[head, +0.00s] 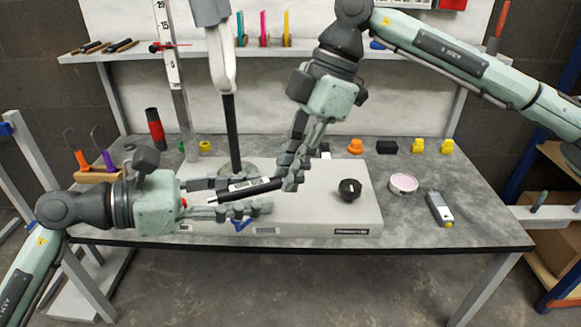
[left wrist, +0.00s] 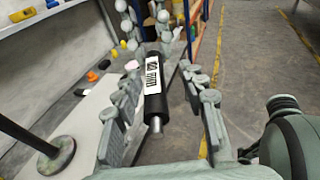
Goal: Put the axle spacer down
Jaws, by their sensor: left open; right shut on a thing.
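The axle spacer (head: 248,188) is a black cylinder with a white label and a thin metal pin at its end. My right gripper (head: 289,178) comes from above and is shut on the spacer's right end, holding it nearly level over the pale grey machine base. My left gripper (head: 252,195) is open, with one finger on each side of the spacer's left part. In the left wrist view the spacer (left wrist: 153,88) lies between the left fingers, with visible gaps on both sides. The right gripper (left wrist: 150,22) shows at its far end.
The machine base (head: 330,215) carries a black knob (head: 349,189) and a dark upright post (head: 231,135). A pink-topped round tin (head: 403,183) and a grey handheld device (head: 439,208) lie on the workbench (head: 480,225) to the right. Yellow and orange pieces stand along the back.

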